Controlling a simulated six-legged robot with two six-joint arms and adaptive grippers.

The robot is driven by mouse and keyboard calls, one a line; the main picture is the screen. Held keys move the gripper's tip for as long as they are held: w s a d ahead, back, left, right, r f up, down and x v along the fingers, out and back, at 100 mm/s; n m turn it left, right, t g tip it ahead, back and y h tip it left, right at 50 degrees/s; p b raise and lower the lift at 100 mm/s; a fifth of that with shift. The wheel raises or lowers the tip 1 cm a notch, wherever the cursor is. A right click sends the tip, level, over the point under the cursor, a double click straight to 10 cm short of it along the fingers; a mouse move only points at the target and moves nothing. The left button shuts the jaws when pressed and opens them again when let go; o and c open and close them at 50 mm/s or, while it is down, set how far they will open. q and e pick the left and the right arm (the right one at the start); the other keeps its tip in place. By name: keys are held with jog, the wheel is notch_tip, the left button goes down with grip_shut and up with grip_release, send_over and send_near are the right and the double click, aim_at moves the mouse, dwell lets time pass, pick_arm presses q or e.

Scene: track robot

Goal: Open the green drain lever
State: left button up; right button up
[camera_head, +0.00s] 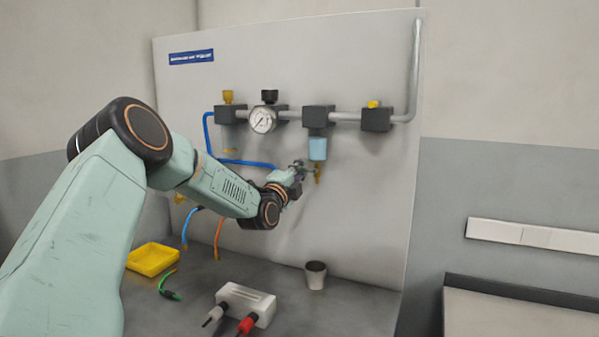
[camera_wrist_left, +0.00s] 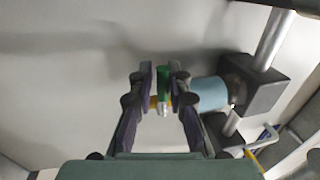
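The green drain lever (camera_wrist_left: 163,78) shows in the left wrist view, by a brass fitting below the light blue filter bowl (camera_wrist_left: 208,93). In the head view the bowl (camera_head: 317,149) hangs from a dark block on the panel, with the brass drain (camera_head: 318,174) under it; the lever is hidden there by my gripper. My left gripper (camera_wrist_left: 162,72) is partly open, its two fingers on either side of the lever. A narrow gap shows on the left finger's side; contact on the right is unclear. The left gripper (camera_head: 301,168) also shows beside the drain. My right gripper is out of view.
A pipe with a pressure gauge (camera_head: 263,120) and valves runs above. A blue hose (camera_head: 245,163) passes behind my arm. On the bench stand a cup (camera_head: 316,275), a yellow tray (camera_head: 152,259) and a white box (camera_head: 245,304).

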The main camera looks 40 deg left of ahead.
pick_arm(q)
jog(key=shift+s+d+r, duration=0.1)
jog(key=shift+r, duration=0.05)
jog(key=shift+c, duration=0.8)
jog(key=shift+s, duration=0.1)
grip_shut()
jog(key=shift+a, duration=0.25)
